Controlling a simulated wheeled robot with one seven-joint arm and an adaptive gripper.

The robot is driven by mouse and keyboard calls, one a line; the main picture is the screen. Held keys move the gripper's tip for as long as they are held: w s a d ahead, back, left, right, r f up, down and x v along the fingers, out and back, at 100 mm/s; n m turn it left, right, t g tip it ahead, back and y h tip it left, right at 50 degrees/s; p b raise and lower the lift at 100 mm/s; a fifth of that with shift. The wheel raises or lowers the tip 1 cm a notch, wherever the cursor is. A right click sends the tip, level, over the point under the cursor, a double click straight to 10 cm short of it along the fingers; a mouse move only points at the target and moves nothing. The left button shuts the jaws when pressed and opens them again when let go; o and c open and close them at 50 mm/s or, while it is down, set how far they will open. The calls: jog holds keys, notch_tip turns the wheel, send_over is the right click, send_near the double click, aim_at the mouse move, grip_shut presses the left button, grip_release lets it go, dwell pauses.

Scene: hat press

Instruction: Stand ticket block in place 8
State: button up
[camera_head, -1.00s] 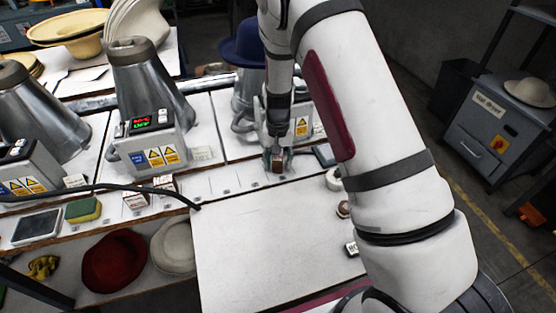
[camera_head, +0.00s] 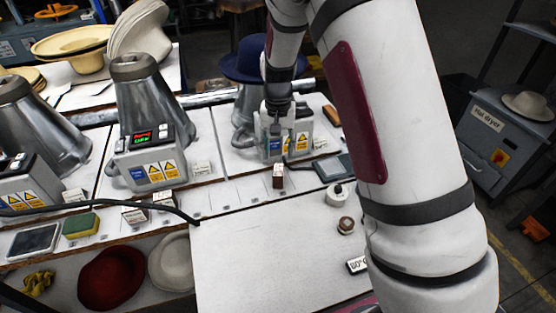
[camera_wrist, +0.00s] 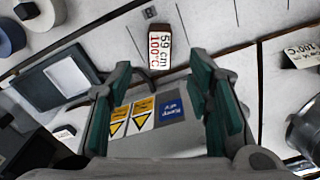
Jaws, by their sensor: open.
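A ticket block (camera_head: 278,176), brown with a white face, stands upright on the marked white strip at the bench's front. My gripper (camera_head: 277,138) is open and empty, above and behind the block, in front of the right-hand press. In the wrist view the block lies beyond my open fingertips (camera_wrist: 160,78), clear of both fingers.
Other ticket blocks (camera_head: 135,214) stand further left on the strip. A dark pad (camera_head: 333,167), a white round spool (camera_head: 337,195), a brown-topped item (camera_head: 346,225) and an "80°" block (camera_head: 357,265) are at right. A black cable (camera_head: 150,207) crosses the left front. The white board (camera_head: 270,260) is mostly clear.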

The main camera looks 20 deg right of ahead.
jog(key=s+r+n+t+y, duration=0.1)
jog(key=s+r, duration=0.5)
jog(key=r, duration=0.3)
jog(key=s+r+n+t, duration=0.1)
jog(key=s+r, duration=0.4)
jog(key=r, duration=0.3)
jog(key=s+r+n+t, duration=0.1)
jog(key=s+r, duration=0.1)
jog(key=s, duration=0.8)
jog(key=s+r+n+t+h, duration=0.1)
jog(key=s+r, duration=0.2)
jog(key=s, duration=0.7)
jog(key=shift+d+r+t, duration=0.2)
jog(key=shift+r+t, duration=0.1)
